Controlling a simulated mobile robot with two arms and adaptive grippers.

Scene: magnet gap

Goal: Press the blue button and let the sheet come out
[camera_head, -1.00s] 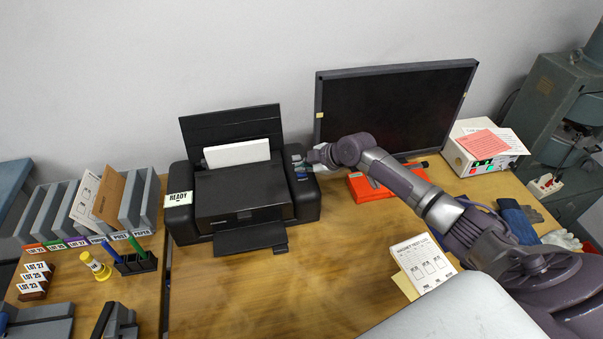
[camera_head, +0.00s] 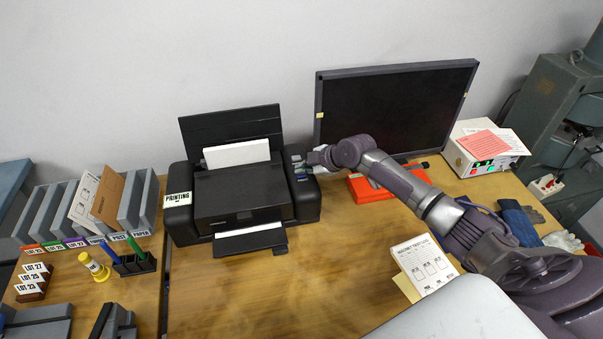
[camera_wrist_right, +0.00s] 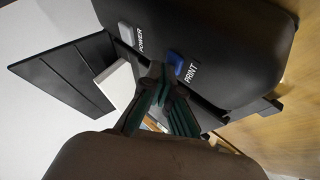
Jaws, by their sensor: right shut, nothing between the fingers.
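The black printer (camera_head: 240,202) stands on the wooden table with a paper stack (camera_head: 236,153) in its rear feeder. Its label (camera_head: 179,198) reads "PRINTING". A white sheet (camera_head: 248,240) shows on the front output tray. The blue button (camera_wrist_right: 175,64), marked PRINT, is on the printer's right panel beside a grey POWER button (camera_wrist_right: 126,34). My right gripper (camera_head: 306,163) is shut and empty over that panel. In the right wrist view its fingertips (camera_wrist_right: 165,75) are close beside the blue button; I cannot tell if they touch it. My left gripper is out of view.
A black monitor (camera_head: 395,105) stands behind my right arm, with a red case (camera_head: 372,188) in front of it. A pad of forms (camera_head: 424,264) lies at the right. File trays and a pen holder (camera_head: 134,264) are at the left. The table before the printer is clear.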

